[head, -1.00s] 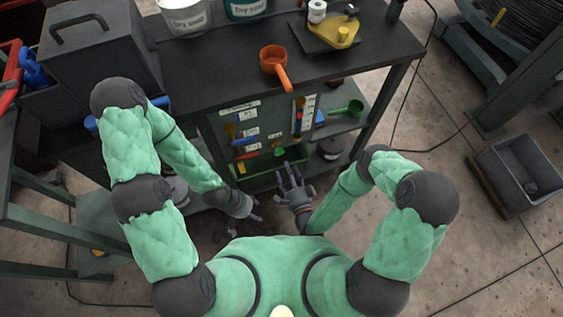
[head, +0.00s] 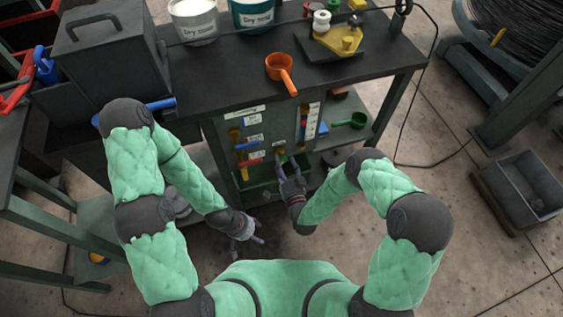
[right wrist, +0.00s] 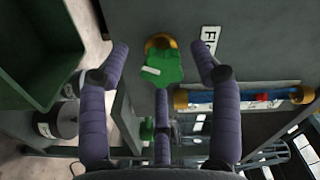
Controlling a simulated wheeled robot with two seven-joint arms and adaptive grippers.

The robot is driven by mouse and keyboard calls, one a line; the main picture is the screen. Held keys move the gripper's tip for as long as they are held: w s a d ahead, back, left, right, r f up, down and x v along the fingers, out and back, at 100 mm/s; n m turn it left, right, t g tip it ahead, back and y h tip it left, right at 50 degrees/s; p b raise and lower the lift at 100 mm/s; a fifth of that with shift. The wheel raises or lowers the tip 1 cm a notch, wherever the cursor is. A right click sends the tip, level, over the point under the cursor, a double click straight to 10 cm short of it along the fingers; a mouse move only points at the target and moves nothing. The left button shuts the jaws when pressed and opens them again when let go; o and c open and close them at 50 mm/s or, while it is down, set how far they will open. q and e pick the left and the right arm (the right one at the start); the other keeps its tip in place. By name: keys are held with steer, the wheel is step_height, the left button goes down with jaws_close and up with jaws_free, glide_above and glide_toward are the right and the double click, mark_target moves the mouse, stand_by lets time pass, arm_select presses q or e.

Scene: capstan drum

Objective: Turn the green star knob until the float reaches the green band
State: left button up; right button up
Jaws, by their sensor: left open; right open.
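The green star knob (right wrist: 160,75) sits on the dark panel in the right wrist view, on a brass mount and with a pale mark on it. My right gripper (head: 285,160) is open in front of the panel. In the right wrist view its fingers (right wrist: 160,65) stand apart on either side of the knob, and I see no contact. A horizontal tube (right wrist: 225,96) with brass ends lies to the right, blue inside with a small red float (right wrist: 263,97). I cannot clearly make out the green band. My left gripper (head: 256,232) is open and empty, lower and away from the panel.
The panel (head: 265,135) also carries several coloured handles. On the bench top (head: 230,60) are an orange scoop (head: 279,68), two buckets and a yellow device. A green tray (head: 262,187) lies below the panel. A green scoop (head: 350,121) is at its right.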

steer(key=shift+x, duration=1.1)
steer(key=c, duration=1.1)
steer(key=shift+s+m, duration=0.1)
steer(key=shift+m, duration=0.6)
steer(key=shift+a, duration=0.1)
steer(key=o, duration=1.1)
